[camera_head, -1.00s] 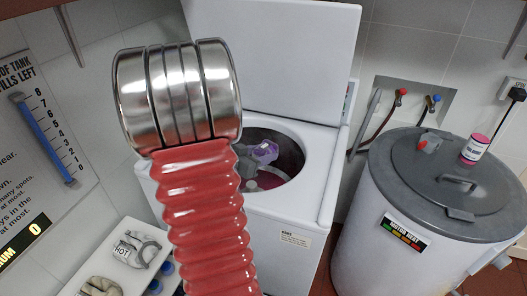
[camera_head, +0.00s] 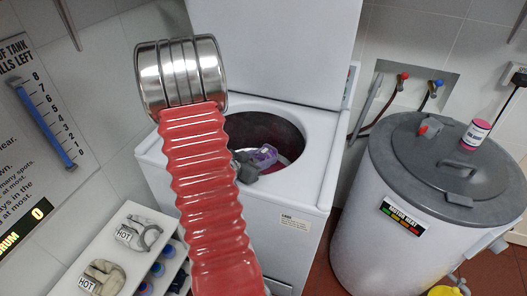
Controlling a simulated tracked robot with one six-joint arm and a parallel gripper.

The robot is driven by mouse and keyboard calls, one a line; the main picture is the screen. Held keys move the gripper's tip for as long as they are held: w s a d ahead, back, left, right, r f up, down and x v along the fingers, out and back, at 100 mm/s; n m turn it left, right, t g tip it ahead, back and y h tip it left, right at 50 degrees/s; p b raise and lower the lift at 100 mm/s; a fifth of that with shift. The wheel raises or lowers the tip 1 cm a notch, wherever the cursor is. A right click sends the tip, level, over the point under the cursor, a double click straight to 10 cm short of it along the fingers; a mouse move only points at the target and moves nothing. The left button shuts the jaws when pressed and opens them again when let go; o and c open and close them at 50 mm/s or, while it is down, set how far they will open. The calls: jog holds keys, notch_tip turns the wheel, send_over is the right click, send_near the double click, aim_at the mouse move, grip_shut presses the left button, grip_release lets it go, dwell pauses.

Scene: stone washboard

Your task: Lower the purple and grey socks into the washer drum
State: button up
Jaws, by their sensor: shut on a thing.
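The open washer drum (camera_head: 277,130) is in the white top-loader at the centre of the head view. The purple and grey socks (camera_head: 265,154) show as a small bundle over the front part of the drum opening. My gripper (camera_head: 250,167) shows as a dark grey shape beside them, partly hidden by my red ribbed arm. It is shut on the socks. The bundle overlaps the opening in the picture; its exact height against the rim is hard to judge. Something pink shows behind and below the socks inside the drum.
The washer's raised lid (camera_head: 275,45) stands behind the opening. A grey-lidded boiler (camera_head: 400,240) stands to the right, with a pink-and-white tin (camera_head: 475,135) on it. A white shelf unit (camera_head: 105,243) with HOT-labelled mitts is at lower left. Taps are on the back wall.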

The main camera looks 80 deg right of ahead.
jog(key=shift+f, duration=0.3)
jog(key=o, duration=1)
jog(key=shift+a+f, duration=0.1)
jog(key=shift+o, duration=0.6)
jog(key=shift+a, duration=0.1)
jog(key=v, duration=1.3)
jog(key=shift+w+a+r, duration=0.1)
jog(key=shift+w+r, duration=0.1)
jog(key=shift+r, duration=0.3)
